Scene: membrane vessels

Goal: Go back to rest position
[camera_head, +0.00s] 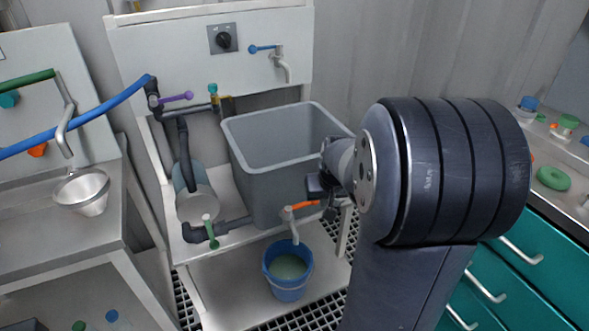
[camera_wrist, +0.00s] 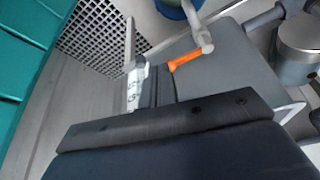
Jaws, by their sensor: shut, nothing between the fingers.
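My gripper (camera_head: 328,198) is shut and empty in the head view, partly hidden behind my dark arm. It is beside the grey tank (camera_head: 275,185), just above and right of the orange-handled valve (camera_head: 303,205). I cannot tell whether it touches anything. In the wrist view my gripper (camera_wrist: 150,85) points toward the floor grating. The orange handle (camera_wrist: 186,61) is just to the right of the fingers there and looks apart from them.
A blue bucket (camera_head: 287,272) with greenish liquid stands on the lower shelf below the valve. A sink bench (camera_head: 60,235) is at the left. A teal drawer cabinet (camera_head: 535,275) is at the right. Purple, green and blue valve handles sit around the tank.

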